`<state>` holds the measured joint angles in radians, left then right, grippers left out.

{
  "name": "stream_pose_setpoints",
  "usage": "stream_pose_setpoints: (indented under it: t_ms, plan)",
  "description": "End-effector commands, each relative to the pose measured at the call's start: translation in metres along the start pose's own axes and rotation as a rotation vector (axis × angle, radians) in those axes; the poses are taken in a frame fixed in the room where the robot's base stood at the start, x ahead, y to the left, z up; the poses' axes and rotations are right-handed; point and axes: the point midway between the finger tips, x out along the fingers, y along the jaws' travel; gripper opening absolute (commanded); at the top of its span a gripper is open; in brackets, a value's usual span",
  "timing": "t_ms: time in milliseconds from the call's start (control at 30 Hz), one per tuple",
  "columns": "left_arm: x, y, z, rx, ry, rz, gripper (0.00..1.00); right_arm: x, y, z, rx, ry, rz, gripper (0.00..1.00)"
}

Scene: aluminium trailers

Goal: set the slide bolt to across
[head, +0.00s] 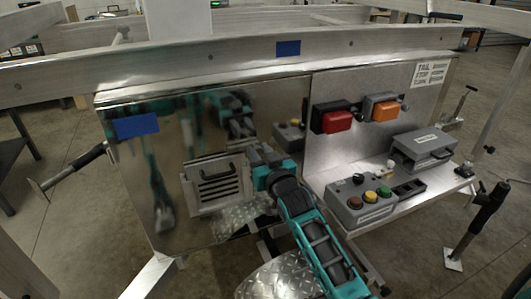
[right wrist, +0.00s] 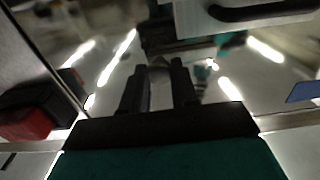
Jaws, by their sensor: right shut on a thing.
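My right gripper (head: 258,156) reaches in from the lower right to the polished panel, just right of the louvred vent door. In the right wrist view my right gripper (right wrist: 159,85) has its two dark fingers closed around a small pale grey piece (right wrist: 159,92), which seems to be part of the slide bolt. The rest of the bolt is hidden by the fingers in the head view, so I cannot tell its position. The vent door (head: 215,183) has a dark handle and horizontal slots. My left gripper is not in view.
The shiny panel (head: 150,195) mirrors my arm. On the right are a red lamp (head: 337,121), an orange lamp (head: 385,110), a grey button box (head: 365,210) and a hinged grey box (head: 425,148) on a shelf. A metal beam (head: 220,65) crosses above.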

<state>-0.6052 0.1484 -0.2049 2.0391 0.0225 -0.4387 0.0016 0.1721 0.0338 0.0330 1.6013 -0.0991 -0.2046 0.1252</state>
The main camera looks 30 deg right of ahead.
Motion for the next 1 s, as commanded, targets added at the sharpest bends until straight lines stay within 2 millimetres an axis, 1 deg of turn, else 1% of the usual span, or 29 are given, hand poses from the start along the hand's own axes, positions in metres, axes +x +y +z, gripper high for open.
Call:
stream_pose_setpoints:
  t_ms: [133, 367, 400, 633, 867, 1000]
  plan:
    - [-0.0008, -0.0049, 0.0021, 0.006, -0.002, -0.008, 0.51, -0.0005, -0.0043, 0.0011, 0.000, -0.004, -0.003, 0.00]
    - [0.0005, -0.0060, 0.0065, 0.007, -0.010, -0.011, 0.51, -0.0006, -0.0060, 0.0014, 0.002, -0.003, -0.006, 0.00]
    - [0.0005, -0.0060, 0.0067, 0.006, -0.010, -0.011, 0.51, -0.0006, -0.0062, 0.0014, 0.002, -0.003, -0.007, 0.30]
    - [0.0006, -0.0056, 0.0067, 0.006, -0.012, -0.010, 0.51, -0.0005, -0.0050, 0.0012, 0.002, -0.003, -0.005, 0.52]
    - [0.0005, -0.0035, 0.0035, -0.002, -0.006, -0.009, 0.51, -0.0005, -0.0037, 0.0005, 0.000, -0.001, -0.002, 0.53]
    - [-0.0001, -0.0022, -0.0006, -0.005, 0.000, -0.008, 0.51, -0.0063, -0.0034, 0.0006, 0.000, -0.002, -0.002, 0.53]
